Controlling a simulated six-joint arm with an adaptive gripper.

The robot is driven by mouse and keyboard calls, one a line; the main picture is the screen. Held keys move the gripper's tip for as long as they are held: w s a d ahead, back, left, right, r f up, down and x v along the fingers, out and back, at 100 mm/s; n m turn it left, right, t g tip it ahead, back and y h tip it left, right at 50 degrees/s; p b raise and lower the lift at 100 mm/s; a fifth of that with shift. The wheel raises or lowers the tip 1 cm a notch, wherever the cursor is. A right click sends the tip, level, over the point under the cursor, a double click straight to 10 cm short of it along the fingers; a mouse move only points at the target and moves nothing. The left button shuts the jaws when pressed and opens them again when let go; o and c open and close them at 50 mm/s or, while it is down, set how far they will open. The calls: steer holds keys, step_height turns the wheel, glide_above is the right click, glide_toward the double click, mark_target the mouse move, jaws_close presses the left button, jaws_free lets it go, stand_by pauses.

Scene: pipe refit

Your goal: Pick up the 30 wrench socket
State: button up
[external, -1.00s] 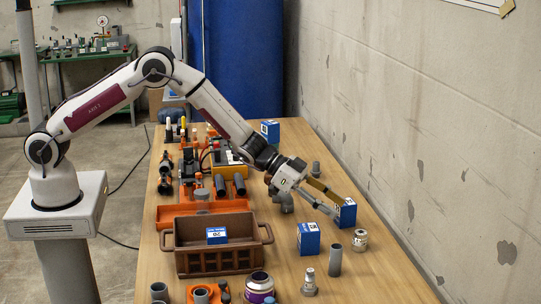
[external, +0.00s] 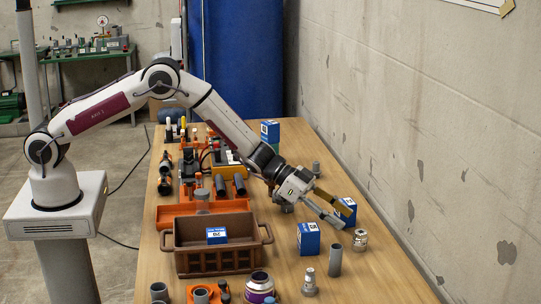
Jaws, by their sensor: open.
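Blue boxes with white labels stand on the table: one by my gripper (external: 341,214), which I call the right box (external: 349,213), a front box (external: 308,240) and a back box (external: 270,131). Another blue box (external: 217,236) sits at the brown crate (external: 213,262). The labels are too small to read surely, so I cannot tell which is the 30 wrench socket. My gripper is open, its fingers pointing down and right at the right box. The fingers partly cover this box; whether they touch it is unclear.
A silver fitting (external: 360,240), a grey tube (external: 335,260) and a metal fitting (external: 309,281) stand near the front box. An orange tray (external: 180,213) and tools lie to the left. The wall (external: 440,150) runs along the right. The table's front right is clear.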

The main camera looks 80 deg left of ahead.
mark_target(357, 230)
steer(key=shift+w+d+f, duration=0.1)
steer(key=shift+w+f, duration=0.05)
steer(key=shift+w, duration=0.05)
stand_by(0.3)
steer(key=shift+w+d+f, duration=0.75)
steer(key=shift+f, duration=0.15)
steer(key=shift+x, duration=1.2)
steer(key=shift+c, duration=0.4)
steer(key=shift+r, duration=0.1)
steer(key=c, duration=1.1)
